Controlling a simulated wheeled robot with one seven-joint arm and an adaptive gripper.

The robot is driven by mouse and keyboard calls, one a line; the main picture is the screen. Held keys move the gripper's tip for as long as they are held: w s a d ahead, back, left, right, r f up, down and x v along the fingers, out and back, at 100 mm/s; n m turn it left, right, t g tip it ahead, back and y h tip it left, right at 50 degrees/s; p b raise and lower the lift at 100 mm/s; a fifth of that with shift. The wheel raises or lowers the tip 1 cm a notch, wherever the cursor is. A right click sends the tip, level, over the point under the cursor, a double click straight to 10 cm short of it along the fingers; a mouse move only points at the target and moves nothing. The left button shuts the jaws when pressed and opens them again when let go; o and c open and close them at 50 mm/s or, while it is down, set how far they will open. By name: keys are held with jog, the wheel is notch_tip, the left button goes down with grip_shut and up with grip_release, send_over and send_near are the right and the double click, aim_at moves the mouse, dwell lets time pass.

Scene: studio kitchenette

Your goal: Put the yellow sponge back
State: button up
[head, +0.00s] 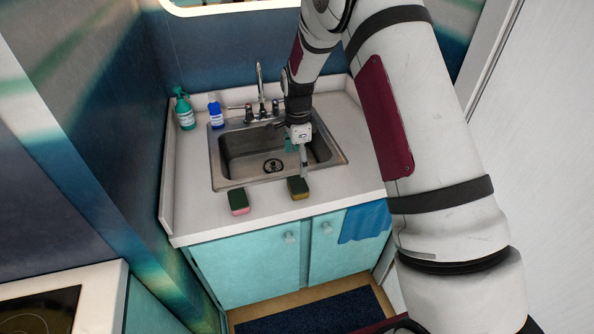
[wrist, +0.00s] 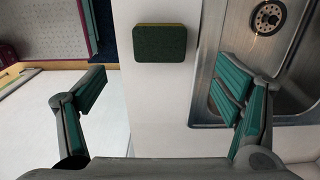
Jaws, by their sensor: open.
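The yellow sponge (head: 298,188) has a dark green top and lies on the counter strip in front of the sink (head: 240,167). In the wrist view the yellow sponge (wrist: 160,43) lies green side up, with a yellow rim showing, beyond the fingertips and roughly centred between them. My gripper (head: 298,160) hangs over the front part of the sink, close to the sponge in the head view. In the wrist view my gripper (wrist: 161,85) has its fingers wide apart with nothing between them. A pink sponge (head: 239,206) with a green top lies to the left on the same strip.
A green spray bottle (head: 185,112) and a blue bottle (head: 215,112) stand at the back left of the counter. The faucet (head: 261,90) rises behind the sink. A blue towel (head: 365,221) hangs on the cabinet front. The counter between the two sponges is clear.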

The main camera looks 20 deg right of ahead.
jog(key=s+r+n+t, duration=0.1)
jog(key=s+r+n, duration=0.3)
jog(key=s+r, duration=0.55)
jog(key=s+r+n+t, duration=0.2)
jog(key=s+r+n, duration=0.25)
jog(key=r, duration=1.05)
jog(key=s+r+n+t, duration=0.1)
jog(key=s+n, duration=0.3)
jog(key=s, duration=0.6)
jog(key=s+r+n+t, duration=0.1)
jog(key=s+r+n, duration=0.3)
jog(key=s, duration=0.6)
jog(key=shift+s+n, duration=0.2)
jog(key=shift+n, duration=0.55)
